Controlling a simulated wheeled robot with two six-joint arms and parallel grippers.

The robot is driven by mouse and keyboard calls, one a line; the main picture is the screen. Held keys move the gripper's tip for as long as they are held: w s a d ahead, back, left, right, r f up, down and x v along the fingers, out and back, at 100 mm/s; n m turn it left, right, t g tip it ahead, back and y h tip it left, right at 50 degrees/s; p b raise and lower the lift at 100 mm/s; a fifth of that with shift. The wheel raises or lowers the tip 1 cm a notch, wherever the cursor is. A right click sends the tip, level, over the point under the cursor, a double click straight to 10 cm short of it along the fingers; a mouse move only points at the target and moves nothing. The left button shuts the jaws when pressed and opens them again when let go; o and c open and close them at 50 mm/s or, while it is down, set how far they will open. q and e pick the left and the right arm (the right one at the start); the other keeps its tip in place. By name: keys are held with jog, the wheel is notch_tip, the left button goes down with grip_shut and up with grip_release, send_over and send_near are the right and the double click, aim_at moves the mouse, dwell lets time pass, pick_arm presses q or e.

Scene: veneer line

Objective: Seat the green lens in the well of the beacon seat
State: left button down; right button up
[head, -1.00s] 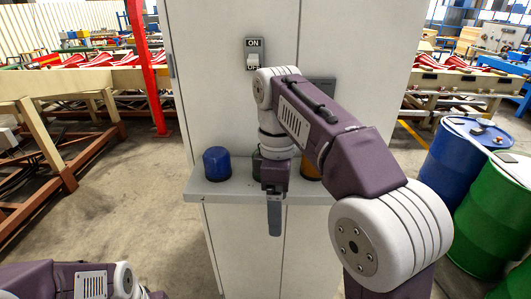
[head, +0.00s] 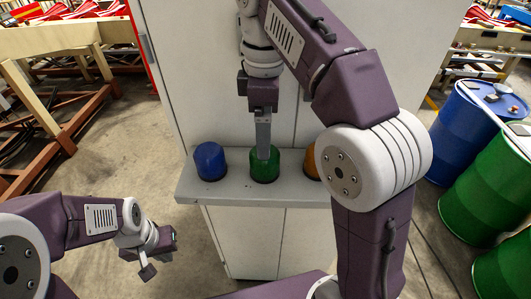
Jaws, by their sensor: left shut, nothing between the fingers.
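The green lens (head: 265,168) stands upright on a grey shelf (head: 270,191), between a blue dome (head: 209,161) and an orange dome (head: 312,160). I cannot make out the beacon seat or its well apart from the lens and shelf. My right gripper (head: 263,152) points down, its tip overlapping the upper part of the green lens. It is seen edge-on, so its opening and any contact are unclear. My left gripper (head: 148,270) is shut and empty at the lower left, well away from the shelf.
The shelf sticks out from a tall pale cabinet (head: 190,60). The orange dome is partly hidden by my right arm. A blue drum (head: 465,135) and green drums (head: 485,190) stand at the right. Bare floor (head: 130,165) lies left of the shelf.

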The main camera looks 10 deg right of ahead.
aim_at(265, 162)
jog(key=shift+f, duration=0.4)
jog(key=f, duration=0.1)
jog(key=w+f+b, duration=0.1)
jog(key=shift+f, duration=0.4)
jog(key=shift+w+d+f, duration=0.1)
jog(key=shift+w+f, duration=0.05)
jog(key=shift+f, duration=0.55)
jog(key=f, duration=0.3)
jog(key=shift+s+f, duration=0.4)
jog(key=shift+w+f, duration=0.1)
jog(key=shift+f, duration=0.15)
jog(key=shift+w, duration=0.2)
pick_arm(q)
jog(key=shift+w+f, duration=0.3)
jog(key=shift+f, duration=0.15)
pick_arm(e)
jog(key=shift+s, duration=0.15)
jog(key=c, duration=1.5)
